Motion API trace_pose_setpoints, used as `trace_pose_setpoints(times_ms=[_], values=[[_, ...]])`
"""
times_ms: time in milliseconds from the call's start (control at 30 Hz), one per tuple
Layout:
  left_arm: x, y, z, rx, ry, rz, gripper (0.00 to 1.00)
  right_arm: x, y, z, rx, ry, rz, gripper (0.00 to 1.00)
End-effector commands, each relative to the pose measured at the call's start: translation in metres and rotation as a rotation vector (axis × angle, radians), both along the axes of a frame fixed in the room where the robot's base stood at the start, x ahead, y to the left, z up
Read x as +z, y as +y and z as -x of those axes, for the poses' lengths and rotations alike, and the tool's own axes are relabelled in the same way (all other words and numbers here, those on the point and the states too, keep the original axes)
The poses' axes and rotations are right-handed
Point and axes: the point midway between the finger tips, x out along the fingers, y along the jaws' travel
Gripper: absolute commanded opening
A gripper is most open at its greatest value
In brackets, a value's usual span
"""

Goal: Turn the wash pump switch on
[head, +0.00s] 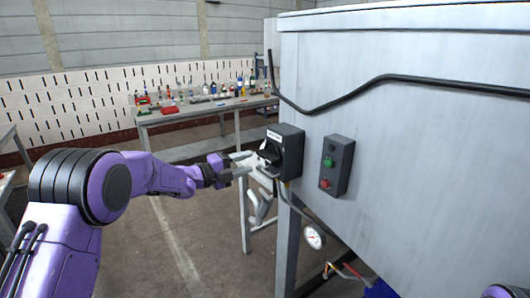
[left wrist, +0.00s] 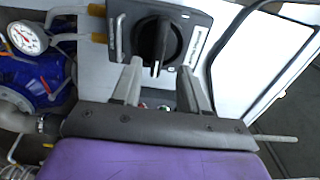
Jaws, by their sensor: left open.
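The wash pump switch is a dark box (head: 290,150) on the side of the large grey metal cabinet, with a black rotary knob (head: 268,153) facing left. In the left wrist view the round knob (left wrist: 158,40) shows a ridge with a pale mark that points down toward my gripper. My left gripper (head: 247,163) is open and empty, just in front of the knob. In the left wrist view its two fingertips (left wrist: 161,68) are spread, one to each side of the ridge's line; whether they touch the knob I cannot tell. My right gripper is out of view.
A control box (head: 337,165) with a green and a red button sits right of the switch. A pressure gauge (head: 314,237) and hoses are below. A black cable (head: 400,80) crosses the cabinet (head: 440,150). A workbench (head: 205,106) with bottles stands behind. Open floor lies left.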

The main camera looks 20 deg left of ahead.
Motion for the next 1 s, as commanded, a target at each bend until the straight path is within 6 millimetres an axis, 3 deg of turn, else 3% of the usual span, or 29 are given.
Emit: trace_pose_setpoints(times_ms=[100,300,700,833,1000], values=[[0.004,-0.018,-0.022,-0.002,0.001,0.002,0.44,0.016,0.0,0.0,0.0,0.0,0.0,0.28],[0.002,-0.042,-0.053,0.0,0.003,0.002,0.44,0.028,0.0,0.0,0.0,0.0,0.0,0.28],[-0.001,-0.051,-0.064,0.0,0.003,0.005,0.44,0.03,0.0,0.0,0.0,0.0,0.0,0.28],[-0.001,-0.051,-0.063,0.001,0.003,0.005,0.01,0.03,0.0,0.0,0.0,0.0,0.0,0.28],[-0.001,-0.049,-0.063,0.002,0.004,0.007,0.0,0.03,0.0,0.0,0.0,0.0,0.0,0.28]])
